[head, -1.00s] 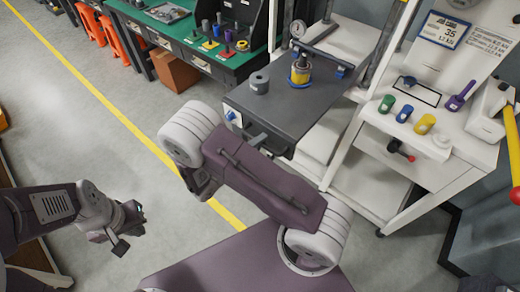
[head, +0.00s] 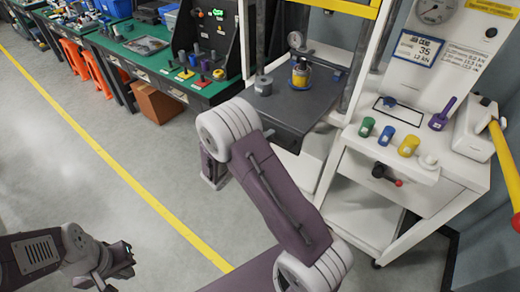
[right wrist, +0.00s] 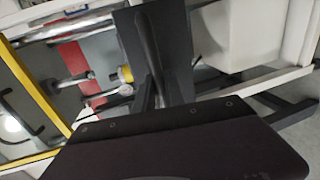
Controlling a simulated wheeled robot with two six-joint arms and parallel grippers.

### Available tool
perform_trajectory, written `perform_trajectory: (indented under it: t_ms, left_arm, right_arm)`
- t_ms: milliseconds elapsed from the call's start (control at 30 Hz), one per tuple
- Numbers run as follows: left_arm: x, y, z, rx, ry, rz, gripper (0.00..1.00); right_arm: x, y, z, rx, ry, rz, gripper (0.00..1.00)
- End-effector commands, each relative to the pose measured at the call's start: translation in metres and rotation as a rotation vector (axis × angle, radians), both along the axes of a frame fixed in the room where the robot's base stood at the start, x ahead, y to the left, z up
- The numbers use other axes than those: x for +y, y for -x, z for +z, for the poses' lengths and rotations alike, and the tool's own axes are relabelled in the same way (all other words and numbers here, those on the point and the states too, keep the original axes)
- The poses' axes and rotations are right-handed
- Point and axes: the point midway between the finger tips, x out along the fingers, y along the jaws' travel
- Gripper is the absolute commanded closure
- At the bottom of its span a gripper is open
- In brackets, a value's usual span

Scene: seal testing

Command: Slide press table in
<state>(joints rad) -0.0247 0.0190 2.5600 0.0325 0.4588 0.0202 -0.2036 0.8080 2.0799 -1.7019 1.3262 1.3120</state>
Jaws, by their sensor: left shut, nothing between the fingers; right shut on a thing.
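The press table (head: 318,112) is a dark grey slab between the posts of the press frame. A yellow cylinder assembly (head: 300,75) and a grey cylinder (head: 263,85) stand on it. In the right wrist view, its dark bar handle (right wrist: 148,45) runs up from my right gripper (right wrist: 158,104), which is shut on it; the fingertips are mostly hidden. In the head view my right arm covers the handle and this gripper. My left gripper (head: 126,252) is shut and empty, low at the left, away from the table.
A white stand (head: 400,165) with green, blue and yellow cylinders is right of the press. A green workbench (head: 150,62) with orange stools (head: 82,62) and a cardboard box (head: 157,101) is at the back left. Floor with a yellow line is clear at left.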

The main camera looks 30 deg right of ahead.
Motion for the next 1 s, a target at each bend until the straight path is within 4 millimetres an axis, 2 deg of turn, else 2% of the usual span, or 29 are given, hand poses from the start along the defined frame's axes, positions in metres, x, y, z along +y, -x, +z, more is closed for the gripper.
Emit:
perform_trajectory:
  t_ms: [33,600,800,1000]
  left_arm:
    - [0.0,0.0,-0.008,0.0,0.0,0.0,1.0]
    - [0.0,0.0,-0.059,0.0,0.0,0.0,1.0]
    - [0.0,0.0,-0.072,0.0,0.0,0.0,1.0]
    - [0.0,0.0,-0.08,0.0,0.0,0.0,1.0]
  right_arm:
    - [-0.01,-0.003,-0.004,-0.004,-0.001,-0.006,1.0]
    - [-0.106,-0.043,-0.004,-0.004,0.001,-0.003,1.0]
    - [-0.131,-0.054,-0.002,-0.004,0.0,-0.002,1.0]
    - [-0.147,-0.061,-0.001,-0.003,0.001,0.001,1.0]
